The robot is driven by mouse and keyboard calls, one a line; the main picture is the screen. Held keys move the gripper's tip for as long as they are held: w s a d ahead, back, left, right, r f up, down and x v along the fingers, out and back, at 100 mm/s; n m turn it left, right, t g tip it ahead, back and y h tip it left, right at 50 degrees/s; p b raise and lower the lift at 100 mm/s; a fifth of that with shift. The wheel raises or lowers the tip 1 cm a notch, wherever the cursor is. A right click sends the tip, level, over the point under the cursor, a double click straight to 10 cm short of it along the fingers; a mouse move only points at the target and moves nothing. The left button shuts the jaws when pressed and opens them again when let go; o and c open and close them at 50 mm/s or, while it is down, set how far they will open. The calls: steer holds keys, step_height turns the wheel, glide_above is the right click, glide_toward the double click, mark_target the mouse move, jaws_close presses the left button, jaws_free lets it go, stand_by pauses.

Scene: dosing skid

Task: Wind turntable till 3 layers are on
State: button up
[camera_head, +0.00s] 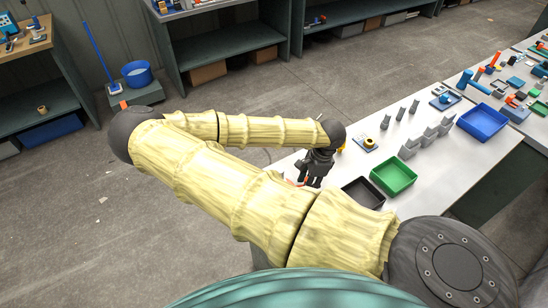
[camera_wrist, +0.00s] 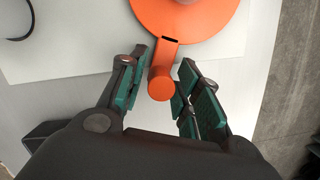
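An orange round disc with a short arm, apparently the turntable (camera_wrist: 188,18), is cut off by the top edge of the wrist view. A round orange knob (camera_wrist: 161,84) stands at the near end of its arm. My gripper (camera_wrist: 163,72) has its green-padded fingers apart, one on each side of the knob. A gap shows on the left of the knob; the right pad is very close, and I cannot tell whether it touches. In the head view my gripper (camera_head: 316,172) is low over the near-left bench end and hides most of the turntable. No wound layers can be made out.
The bench (camera_head: 440,170) holds a black tray (camera_head: 363,193), a green tray (camera_head: 394,176), grey upright pieces (camera_head: 410,146) and a blue tray (camera_head: 483,122) to the right of my gripper. A dark loop (camera_wrist: 18,38) shows in the wrist view.

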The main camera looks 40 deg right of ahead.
steer(key=o, duration=0.6)
steer(key=shift+o, duration=0.2)
step_height(320, 180, up, 9)
steer(key=d+p, duration=0.1)
steer(key=p, duration=0.9)
steer(key=shift+s+d, duration=0.3)
steer(key=shift+s, duration=0.15)
steer(key=shift+f, duration=0.1)
